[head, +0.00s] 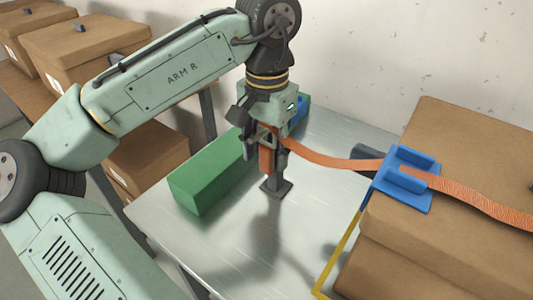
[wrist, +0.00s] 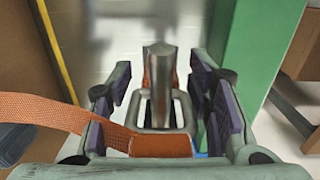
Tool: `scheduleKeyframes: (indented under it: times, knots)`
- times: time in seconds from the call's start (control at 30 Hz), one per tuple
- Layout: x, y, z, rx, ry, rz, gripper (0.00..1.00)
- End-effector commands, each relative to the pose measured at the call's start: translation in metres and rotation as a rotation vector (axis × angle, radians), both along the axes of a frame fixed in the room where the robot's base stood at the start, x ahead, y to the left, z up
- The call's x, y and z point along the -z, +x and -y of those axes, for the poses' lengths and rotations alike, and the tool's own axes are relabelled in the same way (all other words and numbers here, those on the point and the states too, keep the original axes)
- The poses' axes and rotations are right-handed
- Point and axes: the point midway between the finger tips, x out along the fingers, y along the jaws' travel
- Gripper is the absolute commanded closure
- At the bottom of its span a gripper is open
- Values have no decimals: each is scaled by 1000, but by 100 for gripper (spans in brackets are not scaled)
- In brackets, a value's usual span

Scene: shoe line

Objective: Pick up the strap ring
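The strap ring (wrist: 190,118) is a grey metal rectangular loop in the middle of the wrist view, with the orange strap (wrist: 150,146) folded over its near bar. A grey post (wrist: 162,75) shows within the loop's outline; whether it passes through is unclear. In the head view the post's foot (head: 276,188) stands on the metal table, and the ring is hidden by my gripper. My gripper (wrist: 164,104) is open, its purple-padded fingers on either side of the ring with small gaps. In the head view my gripper (head: 264,136) points down over the post.
A green block (head: 205,185) lies close left of the post on the metal table (head: 235,250). The strap runs right to a blue clamp (head: 408,178) on a cardboard box (head: 450,230). More boxes (head: 150,155) stand left. The table's front is clear.

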Motion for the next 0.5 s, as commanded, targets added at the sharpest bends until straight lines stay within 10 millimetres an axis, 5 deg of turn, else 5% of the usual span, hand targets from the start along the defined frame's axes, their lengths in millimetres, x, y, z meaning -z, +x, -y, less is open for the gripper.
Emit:
scheduleKeyframes:
  times: [0.5]
  knots:
    - [0, 0, 0, 0, 0, 0, 90]
